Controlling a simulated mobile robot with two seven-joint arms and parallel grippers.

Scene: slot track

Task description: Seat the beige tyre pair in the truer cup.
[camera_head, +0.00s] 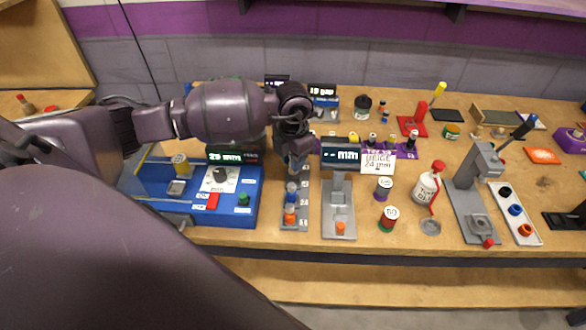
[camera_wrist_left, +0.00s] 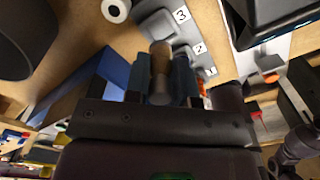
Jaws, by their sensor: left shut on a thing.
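My left gripper (camera_head: 297,166) is over the back part of a grey rack (camera_head: 294,212) with numbered places. In the left wrist view, the gripper (camera_wrist_left: 161,80) is shut on a brown-beige cylindrical piece (camera_wrist_left: 161,58), likely the beige tyre pair. The labels 1, 2 and 3 show beside it on the rack; I cannot tell whether the piece touches the rack. A blue tyre (camera_head: 291,188) and an orange tyre (camera_head: 290,215) sit nearer the front. A blue machine (camera_head: 232,214) with a dial stands left of the rack. I cannot make out which part is the truer cup.
A grey gauge stand (camera_head: 338,207) with a display and an orange piece is right of the rack. A sign (camera_head: 378,162) reads beige, 24 mm. A white bottle (camera_head: 427,186), small jars and a grey press (camera_head: 474,208) stand farther right. The bench's front edge is close.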

